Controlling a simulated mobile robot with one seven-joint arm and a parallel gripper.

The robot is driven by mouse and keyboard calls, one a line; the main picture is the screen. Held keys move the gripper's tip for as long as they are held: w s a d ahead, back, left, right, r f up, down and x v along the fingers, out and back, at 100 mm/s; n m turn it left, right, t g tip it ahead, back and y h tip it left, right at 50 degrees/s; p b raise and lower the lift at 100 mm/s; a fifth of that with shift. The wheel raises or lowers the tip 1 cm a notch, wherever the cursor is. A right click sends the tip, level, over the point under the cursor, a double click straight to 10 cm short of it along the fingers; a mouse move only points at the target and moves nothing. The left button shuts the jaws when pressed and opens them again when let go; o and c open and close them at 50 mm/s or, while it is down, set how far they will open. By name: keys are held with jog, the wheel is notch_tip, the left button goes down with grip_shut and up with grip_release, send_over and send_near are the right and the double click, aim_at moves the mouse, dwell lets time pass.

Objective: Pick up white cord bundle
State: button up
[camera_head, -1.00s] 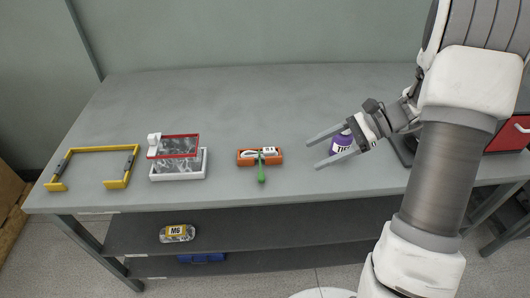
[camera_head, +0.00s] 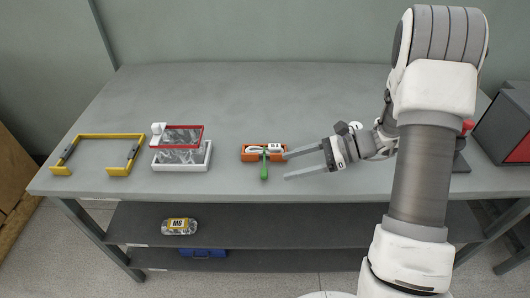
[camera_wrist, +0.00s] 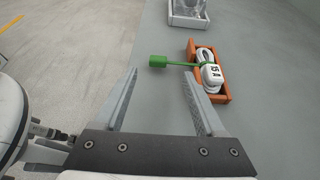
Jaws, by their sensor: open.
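The white cord bundle (camera_head: 272,149) lies in a small orange tray (camera_head: 249,157) on the grey table, left of my gripper. A green tool-like piece (camera_head: 264,170) with a thick end lies across the tray and sticks out over its front. In the wrist view the cord bundle (camera_wrist: 208,66) shows looped white cord and a dark-marked label, with the green shaft (camera_wrist: 180,64) reaching across it. My gripper (camera_head: 287,166) is open and empty, its fingertips just right of the tray. In the wrist view the fingers (camera_wrist: 160,78) point toward the tray, the right one near its end.
A white tray with a red-framed lid (camera_head: 183,140) stands left of the orange tray, and a yellow frame (camera_head: 97,138) further left. A jar marked M6 (camera_head: 179,226) and a blue item (camera_head: 203,253) sit on lower shelves. The table behind is clear.

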aim_at(270, 178)
jog(key=b+x, duration=0.1)
jog(key=x, duration=0.5)
jog(key=shift+s+a+f, duration=0.15)
jog(key=shift+a, duration=0.05)
grip_shut()
